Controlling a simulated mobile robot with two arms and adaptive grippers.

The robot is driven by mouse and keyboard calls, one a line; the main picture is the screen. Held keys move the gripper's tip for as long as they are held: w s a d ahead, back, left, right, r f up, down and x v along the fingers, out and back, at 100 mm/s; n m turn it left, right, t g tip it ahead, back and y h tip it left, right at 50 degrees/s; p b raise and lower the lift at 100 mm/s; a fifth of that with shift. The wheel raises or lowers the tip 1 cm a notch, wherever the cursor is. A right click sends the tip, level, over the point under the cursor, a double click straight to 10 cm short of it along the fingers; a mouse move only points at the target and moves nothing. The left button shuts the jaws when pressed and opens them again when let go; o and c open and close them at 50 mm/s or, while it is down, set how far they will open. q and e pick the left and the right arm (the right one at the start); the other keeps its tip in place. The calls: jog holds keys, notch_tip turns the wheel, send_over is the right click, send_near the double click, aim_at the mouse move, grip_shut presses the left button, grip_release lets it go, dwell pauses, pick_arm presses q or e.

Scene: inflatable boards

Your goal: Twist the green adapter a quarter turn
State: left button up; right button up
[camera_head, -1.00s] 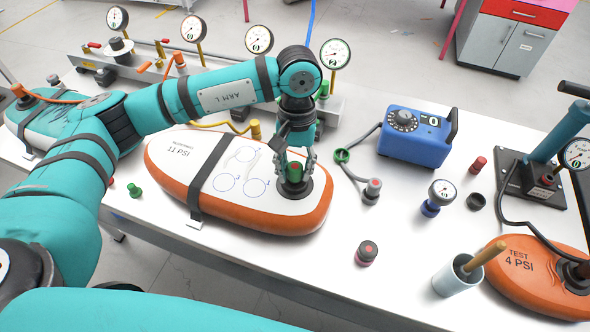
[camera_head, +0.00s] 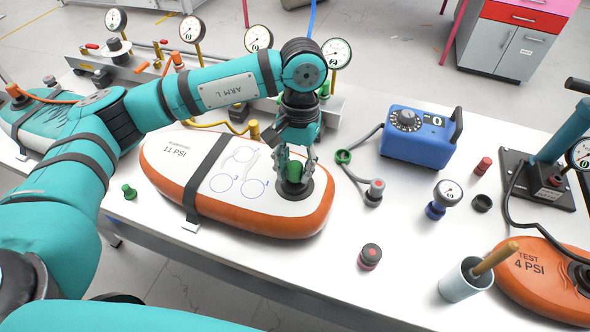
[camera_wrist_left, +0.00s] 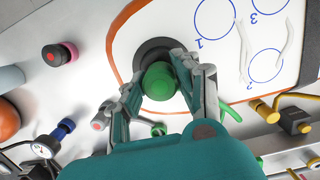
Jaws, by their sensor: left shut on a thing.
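The green adapter (camera_head: 293,174) stands upright in the dark valve ring (camera_head: 306,195) near the right end of the orange-sided white board (camera_head: 240,205). The left wrist view shows its round green top (camera_wrist_left: 158,80) from above, over the dark ring (camera_wrist_left: 150,52). My left gripper (camera_head: 294,168) points down over the valve, with one finger on each side of the adapter. It is shut on the adapter, and the fingers hide part of its sides. The adapter's exact turn angle cannot be told. My right gripper is not in view.
A dark strap crosses the board. Around it stand a green fitting (camera_head: 129,191), a hose with a green ring (camera_head: 343,156), a blue box (camera_head: 420,137), a small gauge (camera_head: 445,195), a dark red-banded cap (camera_head: 370,256) and a cup (camera_head: 462,280). Gauges line the back rail.

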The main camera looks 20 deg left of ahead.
pick_arm(q)
jog(key=shift+m+b, duration=1.3)
jog(key=o, duration=1.1)
jog(key=shift+o, duration=0.2)
